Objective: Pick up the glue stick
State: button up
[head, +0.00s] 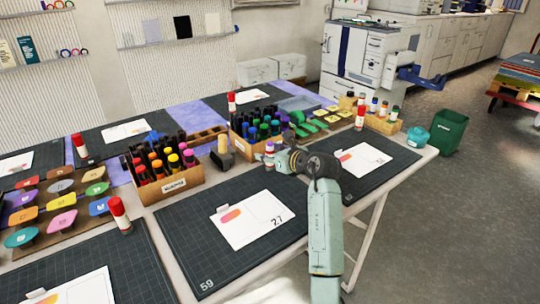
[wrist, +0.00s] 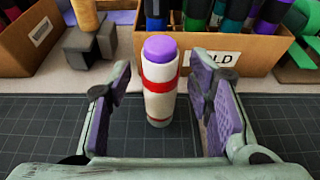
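A glue stick (wrist: 161,100) with a purple cap, a white body and red bands stands upright on the dark cutting mat in the wrist view. My gripper (wrist: 160,82) is open, with one finger pad on each side of it. Gaps show between the glue stick and both fingers. In the head view, my gripper (head: 271,160) is at the far edge of the mat, and the glue stick (head: 269,149) shows small and partly hidden behind it. Other glue sticks, with red caps, stand at the left (head: 119,216), the far left (head: 80,149), the back (head: 231,102) and the right (head: 360,118).
A cardboard box of markers (head: 255,146) stands right behind the glue stick, its front close to my fingers. A dark block with a wooden handle (head: 222,153) is left of it. Another marker box (head: 173,187) stands further left. A paper card (head: 252,222) lies on the near mat.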

grip_shut()
dwell(0.4)
jog(key=shift+r, duration=0.1)
